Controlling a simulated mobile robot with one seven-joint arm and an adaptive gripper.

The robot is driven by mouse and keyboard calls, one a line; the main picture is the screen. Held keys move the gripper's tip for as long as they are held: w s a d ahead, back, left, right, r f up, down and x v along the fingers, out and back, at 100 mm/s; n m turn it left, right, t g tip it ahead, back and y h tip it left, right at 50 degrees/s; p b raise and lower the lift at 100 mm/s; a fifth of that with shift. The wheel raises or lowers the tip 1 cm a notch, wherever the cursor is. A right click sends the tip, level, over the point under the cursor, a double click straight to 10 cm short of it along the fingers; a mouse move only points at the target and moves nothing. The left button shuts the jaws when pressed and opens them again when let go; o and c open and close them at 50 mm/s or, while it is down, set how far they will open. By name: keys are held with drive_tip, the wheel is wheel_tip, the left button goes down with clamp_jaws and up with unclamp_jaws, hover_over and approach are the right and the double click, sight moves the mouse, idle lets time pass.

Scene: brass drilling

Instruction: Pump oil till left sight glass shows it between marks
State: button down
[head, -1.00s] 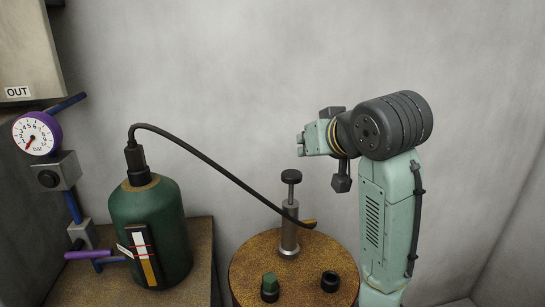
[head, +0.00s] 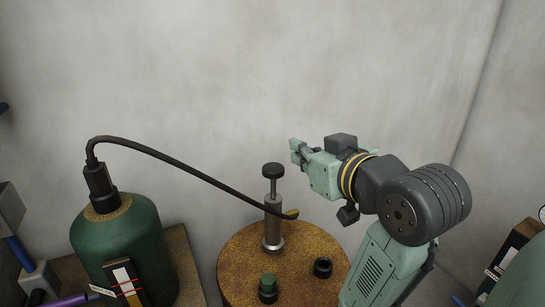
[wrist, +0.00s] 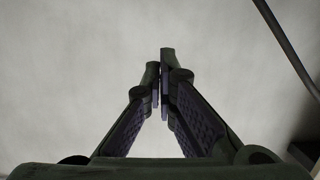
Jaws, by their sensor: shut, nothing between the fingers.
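The hand pump (head: 272,228) stands upright on a round speckled brown stand (head: 235,265), a silver cylinder with a thin rod and black knob (head: 273,170). A black hose runs from its yellowish outlet to the green left vessel (head: 115,235). The left sight glass (head: 122,274) on that vessel is a pale strip with red marks. Its lower part is cut off by the picture edge, so the oil level is hard to tell. My gripper (head: 294,148) is shut and empty, up and right of the knob, apart from it. Its fingertips meet in the wrist view (wrist: 162,82).
A green-capped fitting (head: 268,288) and a black socket (head: 323,268) sit on the stand. The hose (wrist: 288,45) crosses the wrist view's upper right. A second green vessel (head: 525,280) shows at the right edge. The wall behind is bare.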

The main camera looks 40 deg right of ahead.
drive_tip(key=p, duration=0.3)
hover_over(278, 171)
drive_tip(key=shift+s+a+f, duration=0.1)
drive_tip(key=shift+s+f, duration=0.05)
drive_tip(key=shift+f, duration=0.4)
drive_tip(key=shift+s+a+f, duration=0.1)
drive_tip(key=shift+f, duration=0.4)
drive_tip(key=f, duration=0.3)
drive_tip(key=shift+w+d+p, duration=0.15)
drive_tip(key=shift+w+p, duration=0.05)
drive_tip(key=shift+p, duration=0.1)
drive_tip(key=shift+f, duration=0.65)
